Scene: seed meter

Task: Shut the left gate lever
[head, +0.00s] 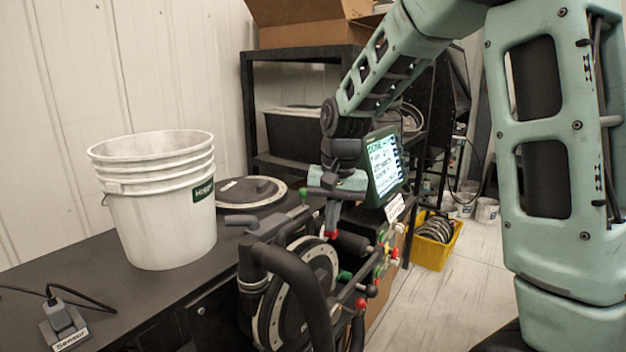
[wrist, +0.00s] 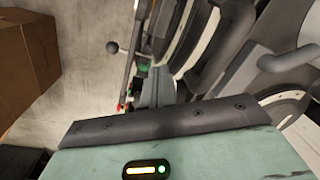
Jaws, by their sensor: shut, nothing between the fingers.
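The seed meter (head: 295,285) stands at the end of the dark bench, a dark drum with a pale round rim and several rods and handles. Small green and red ends show on it. I cannot tell for sure which part is the left gate lever. My gripper (head: 331,218) points down over the top of the meter, close to its rods; whether it touches one is unclear. In the wrist view its closed grey fingers (wrist: 157,86) show beyond the dark palm edge, with nothing between them. A green piece (wrist: 142,70) and a red one (wrist: 120,106) lie just left of the fingers.
A white bucket (head: 160,215) and a round lid (head: 250,191) stand on the bench (head: 130,300) left of the meter. A lit screen (head: 384,165) is just right of my gripper. A dark shelf (head: 300,56) stands behind; a yellow crate (head: 432,255) is on the floor.

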